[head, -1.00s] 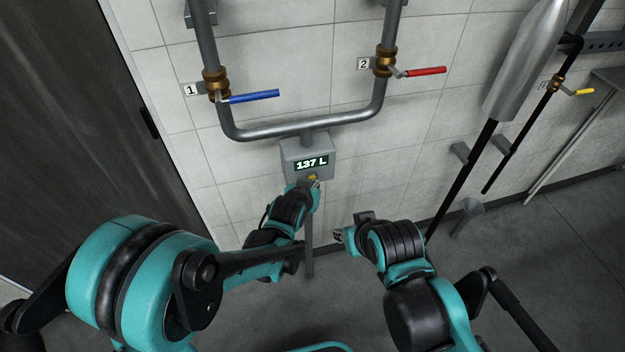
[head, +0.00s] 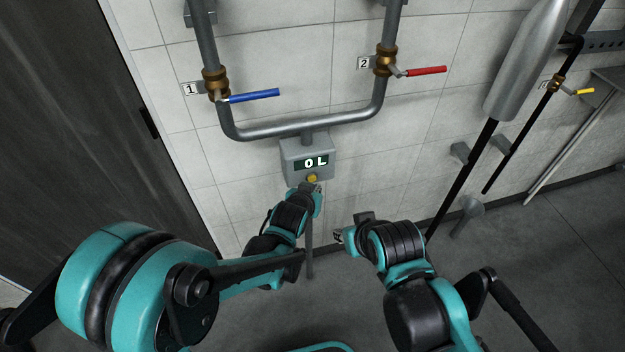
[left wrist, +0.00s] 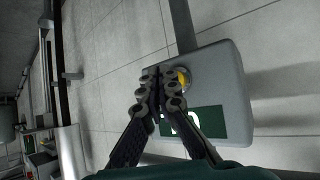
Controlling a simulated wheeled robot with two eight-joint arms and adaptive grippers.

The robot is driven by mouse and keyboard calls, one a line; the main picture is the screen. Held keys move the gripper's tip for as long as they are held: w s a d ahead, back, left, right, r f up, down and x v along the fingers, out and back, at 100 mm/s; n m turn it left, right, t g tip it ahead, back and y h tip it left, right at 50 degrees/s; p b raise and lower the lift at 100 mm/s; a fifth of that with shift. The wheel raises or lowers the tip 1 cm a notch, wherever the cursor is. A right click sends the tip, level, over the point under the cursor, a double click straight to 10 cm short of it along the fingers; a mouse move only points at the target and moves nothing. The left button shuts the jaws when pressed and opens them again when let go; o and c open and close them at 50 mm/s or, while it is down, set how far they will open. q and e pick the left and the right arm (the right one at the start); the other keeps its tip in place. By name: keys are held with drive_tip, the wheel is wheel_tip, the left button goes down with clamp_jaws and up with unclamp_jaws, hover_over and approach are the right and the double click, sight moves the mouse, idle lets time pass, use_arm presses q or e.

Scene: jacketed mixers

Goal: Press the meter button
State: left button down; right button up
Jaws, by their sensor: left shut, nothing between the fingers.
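The meter (head: 296,150) is a grey box on the wall below the U-shaped pipe. Its display (head: 311,162) reads "0 L". The round yellow meter button (head: 312,178) sits on its face under the display. My left gripper (head: 312,187) is shut and empty, its tips just below the button in the head view. In the left wrist view the shut fingers (left wrist: 160,80) lie over the meter (left wrist: 232,90) and partly hide the yellow button (left wrist: 182,80) and the display (left wrist: 215,122). I cannot tell whether they touch. My right gripper (head: 343,235) hangs to the right, away from the meter; its jaws are too small to judge.
Valve 1 with a blue handle (head: 254,96) and valve 2 with a red handle (head: 427,71) are on the pipe (head: 300,130) above the meter. A dark door (head: 80,120) stands at the left. A silver cylinder (head: 525,65) is at the right.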

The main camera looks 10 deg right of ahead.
use_arm(q)
drive_tip(key=s, duration=0.5)
idle(0.5)
idle(0.7)
drive_tip(key=a+r+n+y, duration=0.2)
drive_tip(key=a+r, duration=0.2)
drive_tip(key=a, duration=0.7)
drive_tip(key=s+a+r+n+g+y, duration=0.1)
drive_tip(key=s+a, duration=0.6)
drive_tip(key=a, duration=0.3)
drive_tip(key=s+a+r+n+g+y, duration=0.1)
drive_tip(key=s+a+r+n+y, duration=0.1)
drive_tip(key=s+a, duration=0.5)
drive_tip(key=a, duration=0.4)
drive_tip(key=shift+s+r+n, duration=0.3)
drive_tip(key=shift+s, duration=0.1)
drive_tip(key=shift+a, duration=0.1)
